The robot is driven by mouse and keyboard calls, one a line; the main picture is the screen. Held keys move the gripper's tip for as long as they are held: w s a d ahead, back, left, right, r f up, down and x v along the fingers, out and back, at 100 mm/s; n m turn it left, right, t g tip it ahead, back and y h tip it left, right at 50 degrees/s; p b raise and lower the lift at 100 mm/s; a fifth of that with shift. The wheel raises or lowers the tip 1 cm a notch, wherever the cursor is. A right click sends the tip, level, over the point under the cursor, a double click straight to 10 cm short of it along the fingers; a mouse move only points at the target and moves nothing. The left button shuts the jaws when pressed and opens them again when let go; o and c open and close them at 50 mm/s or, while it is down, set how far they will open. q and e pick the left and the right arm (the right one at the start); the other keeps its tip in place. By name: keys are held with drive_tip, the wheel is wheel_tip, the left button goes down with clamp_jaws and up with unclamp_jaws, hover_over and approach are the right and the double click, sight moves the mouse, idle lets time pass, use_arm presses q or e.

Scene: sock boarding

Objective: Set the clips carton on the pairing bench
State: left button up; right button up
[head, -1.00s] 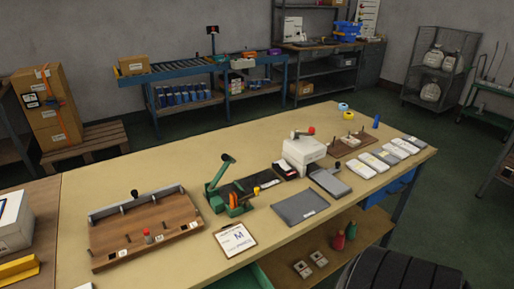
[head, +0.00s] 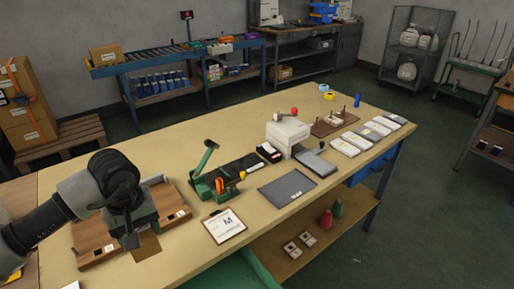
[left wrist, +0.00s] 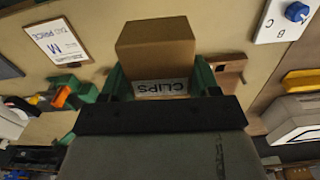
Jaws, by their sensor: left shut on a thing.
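The clips carton (left wrist: 155,45) is a small brown box with a white label reading CLIPS in the left wrist view. My left gripper (left wrist: 160,82) is shut on it, with green fingers on both sides. In the head view my left gripper (head: 133,238) hangs over the left part of the long tan-topped bench (head: 190,262). It hides most of the carton (head: 147,246), which shows as a brown patch near the front edge of a wooden board. I cannot tell whether the carton touches the bench. My right gripper is not in view.
The wooden board (head: 98,245) with pegs lies under my left arm. A clipboard (head: 224,226), a green clamp tool (head: 208,178) and a grey mat (head: 287,188) lie to the right. Bare bench top lies around the clipboard and along the back.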

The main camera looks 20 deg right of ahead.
use_arm(q)
drive_tip(key=w+d+r, duration=0.1)
drive_tip(key=w+d, duration=0.1)
drive_tip(key=d, duration=0.1)
drive_tip(key=shift+n, duration=0.3)
drive_tip(key=s+a+f+p, duration=0.1)
drive_tip(key=a+f, duration=0.1)
drive_tip(key=a, duration=0.1)
drive_tip(key=s+a+f, duration=0.1)
drive_tip(key=a+f, duration=0.1)
drive_tip(key=a, duration=0.2)
drive_tip(key=s+a+f+p, duration=0.1)
drive_tip(key=a+f, duration=0.1)
drive_tip(key=a, duration=0.2)
drive_tip(key=shift+f+p, duration=0.25)
drive_tip(key=shift+p, duration=0.1)
wheel_tip(320, 180, down, 4)
drive_tip(key=shift+r+p, duration=0.1)
drive_tip(key=shift+p, duration=0.35)
drive_tip(key=shift+f, duration=0.3)
drive_tip(key=o, duration=0.6)
drive_tip(key=shift+b, duration=0.3)
drive_tip(key=shift+c, duration=0.2)
drive_tip(key=o, duration=0.5)
drive_tip(key=shift+c, duration=0.2)
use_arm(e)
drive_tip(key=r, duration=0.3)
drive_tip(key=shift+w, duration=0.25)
